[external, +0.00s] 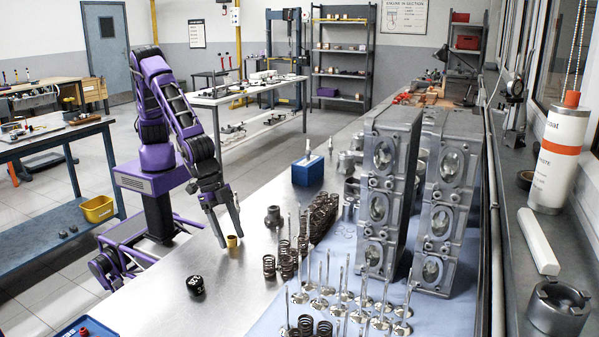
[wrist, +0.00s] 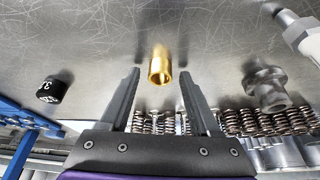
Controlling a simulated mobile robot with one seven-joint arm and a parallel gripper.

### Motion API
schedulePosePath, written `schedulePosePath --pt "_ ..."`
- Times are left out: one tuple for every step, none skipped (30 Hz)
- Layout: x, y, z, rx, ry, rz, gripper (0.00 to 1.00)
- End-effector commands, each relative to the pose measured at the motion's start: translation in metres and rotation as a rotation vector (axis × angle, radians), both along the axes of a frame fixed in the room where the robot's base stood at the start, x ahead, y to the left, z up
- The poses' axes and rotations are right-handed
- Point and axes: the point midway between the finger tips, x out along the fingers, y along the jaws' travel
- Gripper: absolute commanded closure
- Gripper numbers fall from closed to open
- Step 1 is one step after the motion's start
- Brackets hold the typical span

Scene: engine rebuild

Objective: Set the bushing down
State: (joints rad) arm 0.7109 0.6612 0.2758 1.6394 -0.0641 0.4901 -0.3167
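The bushing is a short brass-coloured hollow cylinder (wrist: 160,66). In the external view the bushing (external: 232,241) stands on the bare metal bench top near its left edge. My gripper (external: 229,224) is just above and around it, pointing down. In the wrist view my gripper (wrist: 160,84) has its two fingers wide apart, one to each side of the bushing, with clear gaps on both sides. The fingers do not touch it, and the gripper is empty.
A black marked cap (external: 195,285) sits on the bench nearby. A blue block (external: 307,170) lies further back. Bare bench surrounds the bushing.

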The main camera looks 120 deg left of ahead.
Motion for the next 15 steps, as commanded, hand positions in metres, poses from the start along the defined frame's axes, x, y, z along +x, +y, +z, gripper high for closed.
schedulePosePath --pt "-0.0001 0.0000 0.0001 0.000 0.000 0.000 0.48" --pt "-0.0001 0.0000 0.0001 0.000 0.000 0.000 0.53" --pt "-0.0002 -0.0001 0.0001 0.000 0.000 0.000 0.60" --pt "-0.0003 -0.0001 0.0001 0.000 0.000 0.000 0.66" --pt "-0.0003 -0.0001 0.0001 0.000 0.000 0.000 0.71" --pt "-0.0003 -0.0001 0.0001 0.000 0.000 0.000 0.78" --pt "-0.0003 -0.0001 0.0001 0.000 0.000 0.000 0.84" --pt "-0.0003 -0.0001 0.0001 0.000 0.000 0.000 0.89" --pt "-0.0003 -0.0001 0.0002 0.000 0.000 0.000 0.96" --pt "-0.0003 -0.0001 0.0002 0.000 0.000 0.000 1.00" --pt "-0.0003 -0.0001 0.0002 0.000 0.000 0.000 1.00" --pt "-0.0003 -0.0001 0.0002 0.000 0.000 0.000 1.00" --pt "-0.0003 -0.0001 0.0002 0.000 0.000 0.000 1.00" --pt "-0.0002 -0.0001 0.0004 0.000 0.000 0.000 1.00" --pt "-0.0002 -0.0001 0.0005 0.000 0.000 0.000 1.00"
